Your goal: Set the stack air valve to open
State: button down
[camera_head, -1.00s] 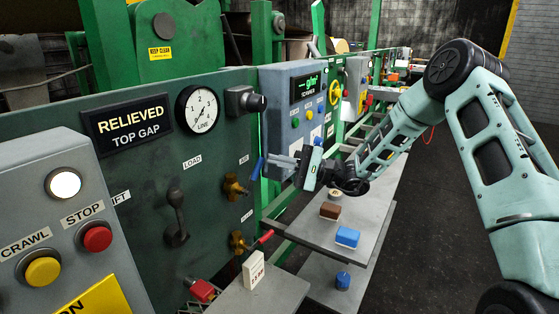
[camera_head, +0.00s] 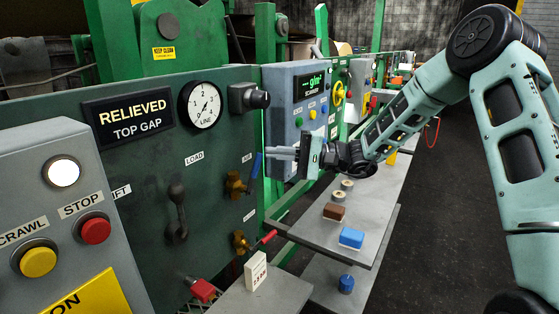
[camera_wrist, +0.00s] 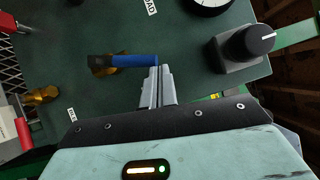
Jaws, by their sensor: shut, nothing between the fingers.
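A brass valve (camera_head: 234,185) with a blue lever (camera_head: 256,166) is on the green panel. In the wrist view the brass body (camera_wrist: 101,66) is left of the blue lever (camera_wrist: 135,61). My gripper (camera_head: 270,153) is shut and empty, just right of the lever's upper part. In the wrist view my fingertips (camera_wrist: 160,71) are at the lever's free end; I cannot tell whether they touch. A second brass valve (camera_head: 240,241) with a red lever (camera_head: 264,239) is below.
A black load lever (camera_head: 178,214) and a line gauge (camera_head: 201,104) are on the panel. A black knob (camera_head: 249,98) is above the blue lever. A grey control box (camera_head: 293,84) stands behind my gripper. A shelf (camera_head: 374,222) with small blocks lies lower right.

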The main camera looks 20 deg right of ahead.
jog(key=shift+s+a+r+n+g+h+b, duration=0.1)
jog(key=shift+s+a+r+n+h+b, duration=0.2)
jog(key=shift+a+n+b, duration=0.3)
jog(key=shift+s+a+r+n+g+h+b, duration=0.1)
jog(key=shift+s+a+r+n+h+b, duration=0.2)
jog(key=shift+n+h+b, duration=0.35)
jog(key=shift+s+a+r+n+g+h+b, duration=0.1)
jog(key=shift+s+a+r+n+h+b, duration=0.1)
jog(key=shift+s+a+n+b, duration=0.45)
jog(key=shift+w+d, duration=0.15)
jog(key=shift+w, duration=0.15)
